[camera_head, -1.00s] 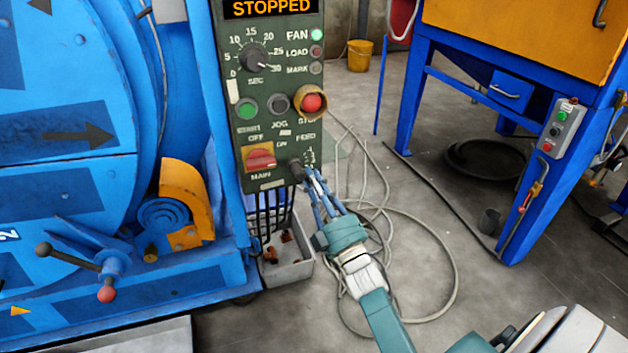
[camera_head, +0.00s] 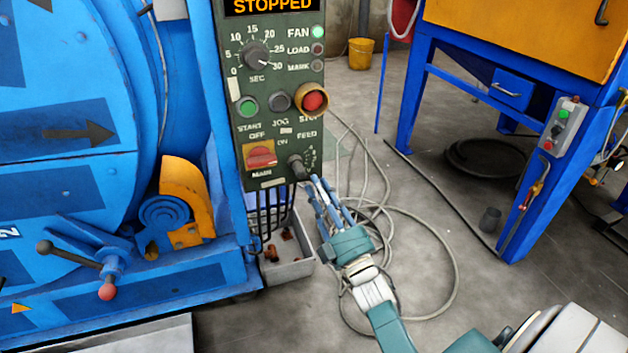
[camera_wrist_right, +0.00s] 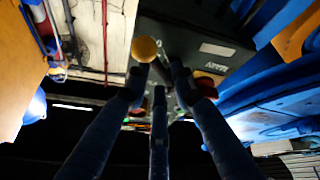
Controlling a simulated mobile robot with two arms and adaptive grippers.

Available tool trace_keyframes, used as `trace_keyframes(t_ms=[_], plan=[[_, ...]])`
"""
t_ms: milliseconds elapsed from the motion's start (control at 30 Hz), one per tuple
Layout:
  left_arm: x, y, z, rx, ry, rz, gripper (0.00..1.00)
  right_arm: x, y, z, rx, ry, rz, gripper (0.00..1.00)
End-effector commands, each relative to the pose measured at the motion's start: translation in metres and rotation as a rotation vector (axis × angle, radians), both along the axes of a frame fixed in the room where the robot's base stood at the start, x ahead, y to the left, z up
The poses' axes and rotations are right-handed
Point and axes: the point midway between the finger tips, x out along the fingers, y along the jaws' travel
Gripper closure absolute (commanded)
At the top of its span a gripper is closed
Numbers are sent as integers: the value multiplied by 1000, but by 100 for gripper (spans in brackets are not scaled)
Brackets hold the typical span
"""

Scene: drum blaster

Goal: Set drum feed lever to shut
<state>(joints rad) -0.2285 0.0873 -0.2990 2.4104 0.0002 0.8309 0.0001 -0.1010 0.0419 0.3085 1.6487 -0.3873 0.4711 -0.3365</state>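The feed lever (camera_head: 299,169) is a short dark handle beside a small scale at the lower right of the green control panel (camera_head: 283,213). It points down and right. My right gripper (camera_head: 316,184) has blue fingers and a teal body. Its fingertips are just below and right of the lever's end; I cannot tell whether they touch it. In the right wrist view the gripper (camera_wrist_right: 159,80) has its fingers apart, with nothing clearly held. A yellow round knob-like shape (camera_wrist_right: 144,49) shows by the left fingertip. My left gripper is not in view.
The red main switch (camera_head: 260,155) is close left of the lever, and the red stop button (camera_head: 313,101) is above it. A grey bin (camera_head: 290,267) stands below the panel. Grey hoses (camera_head: 452,270) lie on the floor. The blue drum machine (camera_head: 65,185) fills the left.

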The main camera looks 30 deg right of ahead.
Motion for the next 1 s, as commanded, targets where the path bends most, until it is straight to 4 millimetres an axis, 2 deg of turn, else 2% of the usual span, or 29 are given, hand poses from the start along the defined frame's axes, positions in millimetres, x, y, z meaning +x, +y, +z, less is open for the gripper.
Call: trace_keyframes(t_ms=[33, 200, 400, 600, 1000], plan=[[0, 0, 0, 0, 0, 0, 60, -12, 1, -7, 1, 3, 1, 76], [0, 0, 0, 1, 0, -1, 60, -45, 4, -21, 1, 3, 1, 76], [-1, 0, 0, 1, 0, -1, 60, -71, 7, -32, 1, 1, 1, 76], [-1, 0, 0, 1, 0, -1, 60, -79, 7, -35, 1, -1, 1, 76], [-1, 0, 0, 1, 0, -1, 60, -79, 7, -35, 0, 0, 2, 76]])
